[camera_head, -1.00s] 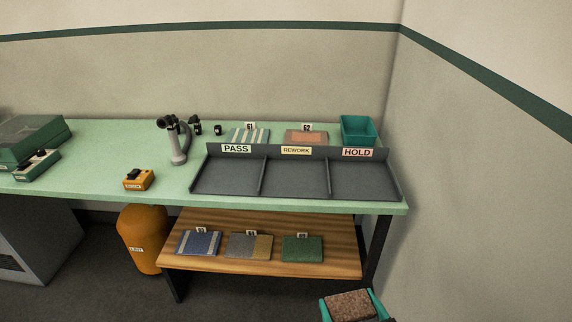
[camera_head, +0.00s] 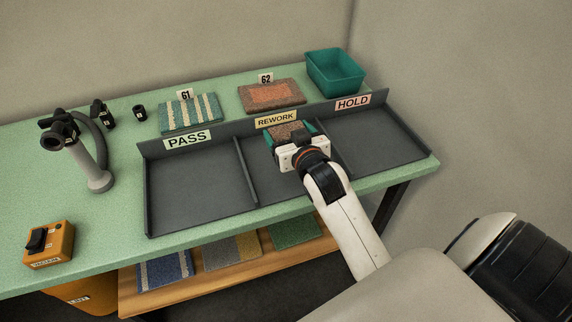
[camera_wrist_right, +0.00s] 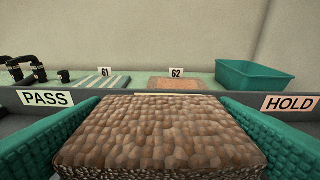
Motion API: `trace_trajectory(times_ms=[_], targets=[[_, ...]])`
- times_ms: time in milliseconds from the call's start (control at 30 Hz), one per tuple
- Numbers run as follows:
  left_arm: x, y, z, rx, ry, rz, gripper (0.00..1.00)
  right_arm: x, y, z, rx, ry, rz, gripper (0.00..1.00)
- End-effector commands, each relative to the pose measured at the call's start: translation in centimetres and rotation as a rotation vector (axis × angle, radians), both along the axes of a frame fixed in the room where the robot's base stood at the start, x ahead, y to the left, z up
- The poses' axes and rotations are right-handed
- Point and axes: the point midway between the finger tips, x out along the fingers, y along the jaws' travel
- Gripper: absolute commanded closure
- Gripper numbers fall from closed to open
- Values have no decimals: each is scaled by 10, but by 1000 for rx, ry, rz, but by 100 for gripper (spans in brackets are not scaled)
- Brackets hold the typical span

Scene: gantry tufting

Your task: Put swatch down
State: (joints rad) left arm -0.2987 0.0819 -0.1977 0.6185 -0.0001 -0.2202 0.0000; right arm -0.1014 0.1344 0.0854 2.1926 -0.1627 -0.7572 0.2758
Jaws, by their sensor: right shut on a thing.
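The swatch (camera_wrist_right: 160,135), a brown pebbly textured square, is held between the two teal fingers of my right gripper (camera_head: 290,138). It also shows in the head view (camera_head: 287,130), over the back part of the REWORK compartment. The grey sorting tray (camera_head: 195,195) has three compartments labelled PASS (camera_head: 187,140), REWORK (camera_head: 276,119) and HOLD (camera_head: 352,103). All three look empty on their floors. Whether the swatch touches the tray floor is hidden by my gripper and wrist. My left gripper is out of view.
Swatches 61 (camera_head: 190,113) and 62 (camera_head: 271,96) lie behind the tray, with a teal bin (camera_head: 335,72) at the back right. More swatches lie on the wooden shelf (camera_head: 140,302) below.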

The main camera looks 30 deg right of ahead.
Motion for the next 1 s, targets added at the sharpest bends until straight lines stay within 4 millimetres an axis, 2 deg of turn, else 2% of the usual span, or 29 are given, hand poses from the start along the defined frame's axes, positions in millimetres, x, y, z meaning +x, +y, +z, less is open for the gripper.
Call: trace_trajectory(times_ms=[33, 133, 333, 567, 700, 800, 1000], targets=[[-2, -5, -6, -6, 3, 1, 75, 7, -7, 1, 4, -5, -11, 40], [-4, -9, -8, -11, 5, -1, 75, 12, -13, -4, 11, 0, -21, 40], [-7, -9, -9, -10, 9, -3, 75, 11, -13, -41, 13, 4, -23, 40], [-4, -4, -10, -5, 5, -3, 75, 11, -13, -65, 13, 0, -22, 40], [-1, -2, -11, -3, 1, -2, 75, 11, -13, -86, 12, 2, -23, 40], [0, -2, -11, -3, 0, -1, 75, 11, -13, -94, 12, 0, -22, 40], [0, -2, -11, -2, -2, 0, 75, 11, -13, -95, 12, -2, -22, 40]])
